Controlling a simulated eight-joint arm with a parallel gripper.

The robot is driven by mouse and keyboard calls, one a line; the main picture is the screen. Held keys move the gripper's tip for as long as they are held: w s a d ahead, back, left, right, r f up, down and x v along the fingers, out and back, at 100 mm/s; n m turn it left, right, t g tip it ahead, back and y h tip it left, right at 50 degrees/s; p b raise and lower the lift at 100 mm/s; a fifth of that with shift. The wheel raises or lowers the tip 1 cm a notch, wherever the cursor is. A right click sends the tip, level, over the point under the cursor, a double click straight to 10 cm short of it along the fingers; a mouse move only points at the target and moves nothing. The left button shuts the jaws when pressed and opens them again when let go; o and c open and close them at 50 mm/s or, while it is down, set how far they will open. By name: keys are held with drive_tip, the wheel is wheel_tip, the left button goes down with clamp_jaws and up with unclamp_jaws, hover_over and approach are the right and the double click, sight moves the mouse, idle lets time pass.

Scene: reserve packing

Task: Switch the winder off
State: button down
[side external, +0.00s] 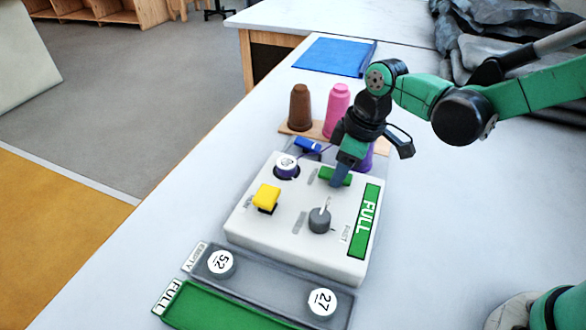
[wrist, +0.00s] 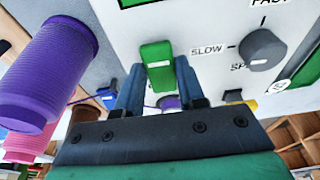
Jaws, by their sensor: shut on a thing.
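The winder (side external: 245,225) is a white box on the table. A yellow switch (side external: 267,196) stands at its left, with a small label beside it that is hard to read. A grey speed knob (side external: 319,220) sits near the middle; it also shows in the wrist view (wrist: 262,50). A purple-wound bobbin (side external: 287,165) with a white top sits at the back left corner. My gripper (wrist: 158,85) is shut on a green lever (wrist: 157,62) at the back of the box, one finger on each side. In the side view my gripper (side external: 340,178) partly hides that lever.
A grey tray (side external: 262,285) with bobbins 52 (side external: 221,262) and 27 (side external: 322,302) lies in front of the winder, before a green tray (side external: 215,312). Brown (side external: 300,108), pink (side external: 338,100) and purple (wrist: 45,70) thread cones stand behind. The table right of the winder is clear.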

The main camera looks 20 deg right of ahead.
drive_tip(key=shift+w+a+r+g+h, duration=0.1)
drive_tip(key=shift+w+a+g+h, duration=0.05)
drive_tip(key=shift+g+h, duration=0.45)
drive_tip(key=shift+w+a+g+h, duration=0.1)
drive_tip(key=shift+w+g+h, duration=0.05)
drive_tip(key=shift+g+h, duration=0.45)
drive_tip(key=c, duration=0.5)
unclamp_jaws()
drive_tip(key=shift+w+a+r, duration=0.1)
drive_tip(key=shift+r, duration=1.3)
drive_tip(key=shift+w+a+r, duration=0.1)
drive_tip(key=shift+r, duration=1.3)
drive_tip(key=shift+s+d, duration=0.1)
